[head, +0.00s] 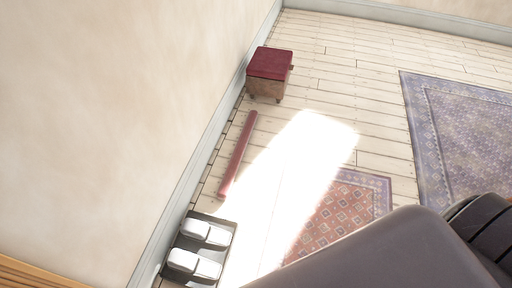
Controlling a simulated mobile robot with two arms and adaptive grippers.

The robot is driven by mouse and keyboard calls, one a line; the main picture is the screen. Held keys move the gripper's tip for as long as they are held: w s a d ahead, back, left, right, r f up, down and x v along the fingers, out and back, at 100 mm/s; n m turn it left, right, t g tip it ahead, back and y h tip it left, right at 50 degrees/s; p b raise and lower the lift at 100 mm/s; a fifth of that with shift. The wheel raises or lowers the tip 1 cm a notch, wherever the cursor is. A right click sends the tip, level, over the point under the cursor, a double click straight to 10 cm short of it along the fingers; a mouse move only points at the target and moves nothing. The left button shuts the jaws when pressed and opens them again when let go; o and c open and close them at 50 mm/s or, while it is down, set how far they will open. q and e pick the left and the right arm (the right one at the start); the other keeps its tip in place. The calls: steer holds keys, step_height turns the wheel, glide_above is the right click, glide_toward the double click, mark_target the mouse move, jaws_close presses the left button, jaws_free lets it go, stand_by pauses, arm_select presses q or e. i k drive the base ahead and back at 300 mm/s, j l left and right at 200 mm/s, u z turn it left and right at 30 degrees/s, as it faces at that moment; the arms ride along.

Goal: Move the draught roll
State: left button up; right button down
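The draught roll (238,154) is a long, thin, dull red cylinder. It lies on the pale plank floor, roughly parallel to the left wall and a little away from it. Its near end is close to a dark tray, and its far end points toward a small stool. Neither of my grippers shows in the head view. A dark part of my own body covers the lower right.
A red-topped stool (271,63) stands by the wall beyond the roll. A dark tray (231,227) with white slippers (195,264) is nearer. A small red rug (345,207) and a larger purplish rug (460,130) lie to the right. Sunlit floor between is clear.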

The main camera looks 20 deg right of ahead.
mark_target(222, 193)
steer(key=i+l+u, duration=0.2)
steer(key=l, duration=0.5)
steer(key=i+l+u, duration=0.15)
steer(key=l, duration=0.55)
steer(key=l+u, duration=0.2)
steer(key=l, duration=0.55)
